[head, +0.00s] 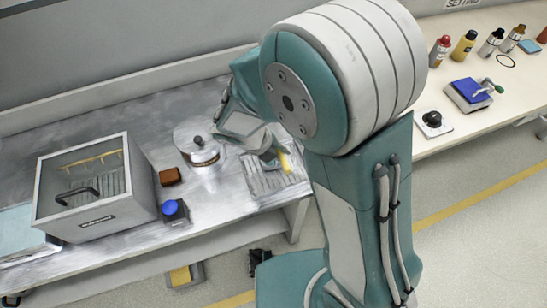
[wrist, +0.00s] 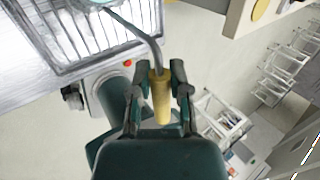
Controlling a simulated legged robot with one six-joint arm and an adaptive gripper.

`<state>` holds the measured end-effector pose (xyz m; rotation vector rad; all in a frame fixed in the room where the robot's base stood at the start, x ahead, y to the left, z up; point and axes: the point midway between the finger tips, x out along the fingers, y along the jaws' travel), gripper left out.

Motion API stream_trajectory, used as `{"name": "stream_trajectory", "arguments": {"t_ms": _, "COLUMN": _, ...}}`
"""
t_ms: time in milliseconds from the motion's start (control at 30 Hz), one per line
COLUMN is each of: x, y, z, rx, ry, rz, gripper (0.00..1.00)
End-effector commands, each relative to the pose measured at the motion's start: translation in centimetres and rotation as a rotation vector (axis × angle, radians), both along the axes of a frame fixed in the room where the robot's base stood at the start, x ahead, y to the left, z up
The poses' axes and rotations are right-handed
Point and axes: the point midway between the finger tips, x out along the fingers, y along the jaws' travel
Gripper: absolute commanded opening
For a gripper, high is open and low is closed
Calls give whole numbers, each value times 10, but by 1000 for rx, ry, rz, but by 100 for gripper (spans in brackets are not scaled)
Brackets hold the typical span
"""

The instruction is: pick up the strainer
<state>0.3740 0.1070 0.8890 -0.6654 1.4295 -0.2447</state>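The strainer shows in the wrist view with a yellow handle (wrist: 161,98), a bent grey metal neck and a pale blue-green end cut off at the top edge. That end lies over a metal wire rack (wrist: 75,62); the handle sticks out past the rack's edge. My gripper (wrist: 160,72) has one finger on each side of the handle, and both fingers appear to press on it. In the head view, the yellow handle (head: 285,162) shows beside my gripper (head: 271,160) over the rack (head: 262,184). The strainer's far end is mostly hidden there.
A lidded metal pot (head: 202,159), a brown block (head: 170,177), a blue button box (head: 175,211) and a glass-topped grey case (head: 110,215) stand left of the rack. Bottles (head: 463,46) and a blue device (head: 468,94) stand on the right bench.

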Motion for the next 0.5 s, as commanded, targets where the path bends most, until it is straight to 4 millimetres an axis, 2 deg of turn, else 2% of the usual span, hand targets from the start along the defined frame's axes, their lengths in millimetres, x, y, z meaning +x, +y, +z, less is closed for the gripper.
{"name": "stream_trajectory", "arguments": {"t_ms": 333, "x": 0, "y": 1, "z": 0, "rx": 4, "ry": 0, "rz": 1, "gripper": 0}}
{"name": "stream_trajectory", "arguments": {"t_ms": 500, "x": 1, "y": 1, "z": 11, "rx": 5, "ry": -4, "rz": 0, "gripper": 0}}
